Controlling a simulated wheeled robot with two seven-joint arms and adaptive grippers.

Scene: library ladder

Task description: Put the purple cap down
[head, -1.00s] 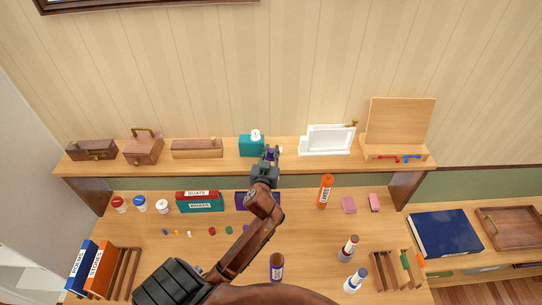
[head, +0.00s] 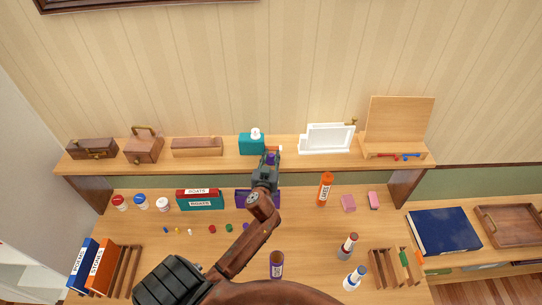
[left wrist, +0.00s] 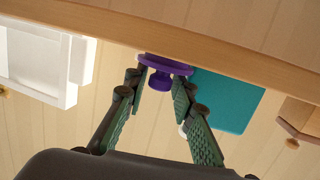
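The purple cap (head: 270,158) is at my left gripper (head: 270,160), over the front part of the raised shelf (head: 310,163), just right of the teal box (head: 251,145). In the left wrist view, the cap (left wrist: 160,78) sits between the two green-padded fingertips (left wrist: 160,84). Its narrow knob is between the pads and its wide flange overlaps the shelf edge (left wrist: 240,58). The fingers look closed on the knob. I cannot tell whether the flange touches the shelf. That view is upside down. My right gripper is not in view.
The shelf also holds brown cases (head: 143,147), a white frame (head: 327,138) and a wooden stand (head: 398,128). Clear shelf lies between the gripper and white frame.

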